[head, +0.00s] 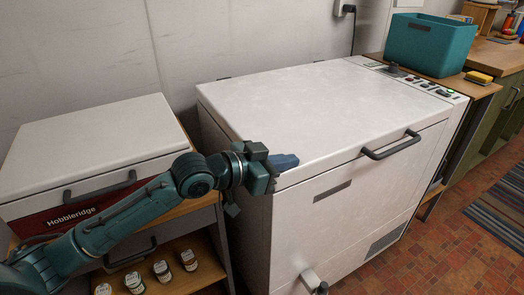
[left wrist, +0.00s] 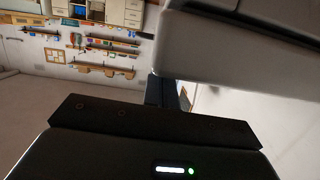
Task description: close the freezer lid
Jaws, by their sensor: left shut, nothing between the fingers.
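The large white chest freezer (head: 335,215) stands in the middle of the head view. Its lid (head: 320,105) lies flat or nearly flat on top, with a dark bar handle (head: 392,146) at the front. I cannot tell whether a thin gap is left under it. My left gripper (head: 286,161) is shut and empty at the lid's front left corner. Touching or just apart is unclear. In the left wrist view, its dark fingers (left wrist: 166,93) are beside a pale edge, probably the lid (left wrist: 235,48). My right gripper is not in view.
A smaller white chest (head: 85,145) labelled Hobbleridge stands at left above a wooden shelf with several jars (head: 162,271). A teal bin (head: 430,44) and yellow sponge (head: 479,77) are on the back right counter. A striped rug (head: 500,220) lies on the tiled floor at right.

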